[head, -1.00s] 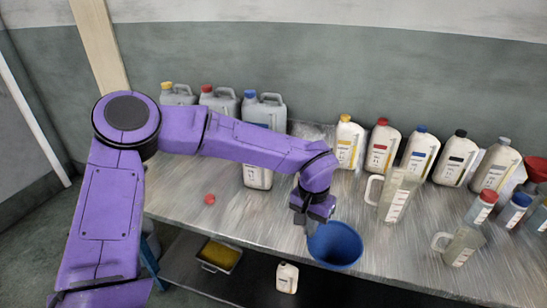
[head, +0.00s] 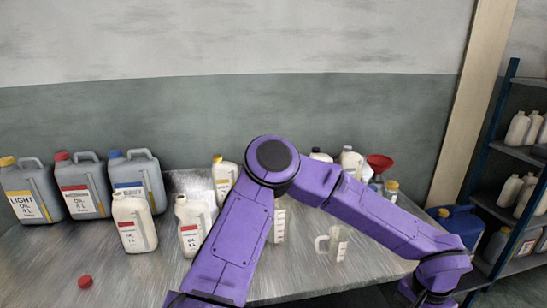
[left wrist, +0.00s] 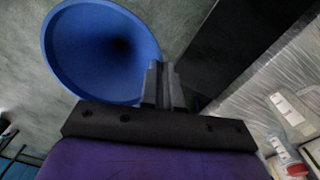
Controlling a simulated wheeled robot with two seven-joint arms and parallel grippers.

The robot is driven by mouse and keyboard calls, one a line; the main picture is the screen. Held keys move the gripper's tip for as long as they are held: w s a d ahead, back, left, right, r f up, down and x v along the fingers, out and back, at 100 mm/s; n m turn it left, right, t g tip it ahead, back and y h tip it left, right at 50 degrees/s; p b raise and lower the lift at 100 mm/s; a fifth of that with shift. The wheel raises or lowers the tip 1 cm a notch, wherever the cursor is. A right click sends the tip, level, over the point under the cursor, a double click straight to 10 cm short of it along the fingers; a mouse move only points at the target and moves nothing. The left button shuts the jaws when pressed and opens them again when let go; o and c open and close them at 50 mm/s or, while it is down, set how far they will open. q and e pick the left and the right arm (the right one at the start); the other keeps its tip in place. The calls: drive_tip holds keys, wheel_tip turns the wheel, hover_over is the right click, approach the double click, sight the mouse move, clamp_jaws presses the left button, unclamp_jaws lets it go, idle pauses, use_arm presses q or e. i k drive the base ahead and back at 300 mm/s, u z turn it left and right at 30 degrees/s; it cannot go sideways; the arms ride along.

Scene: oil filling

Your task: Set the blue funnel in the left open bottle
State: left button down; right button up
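In the left wrist view the blue funnel (left wrist: 75,45) hangs by its rim from my left gripper (left wrist: 162,88), whose dark fingers are closed together at the rim. In the head view this gripper (head: 428,288) is at the lower right, off the table's right end; the funnel is out of that view. Two white bottles without visible caps stand on the table: the left open bottle (head: 132,225) and another (head: 193,227) to its right. The gripper is far to the right of both. My right gripper is not in view.
A red cap (head: 85,281) lies on the metal table (head: 120,270). Grey canisters (head: 82,190) stand at the back left. A shelf rack (head: 510,152) with bottles stands at the right.

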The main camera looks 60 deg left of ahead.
sight(195, 223)
drive_tip(key=z, duration=0.65)
drive_tip(key=k, duration=1.5)
drive_tip(key=u, duration=2.1)
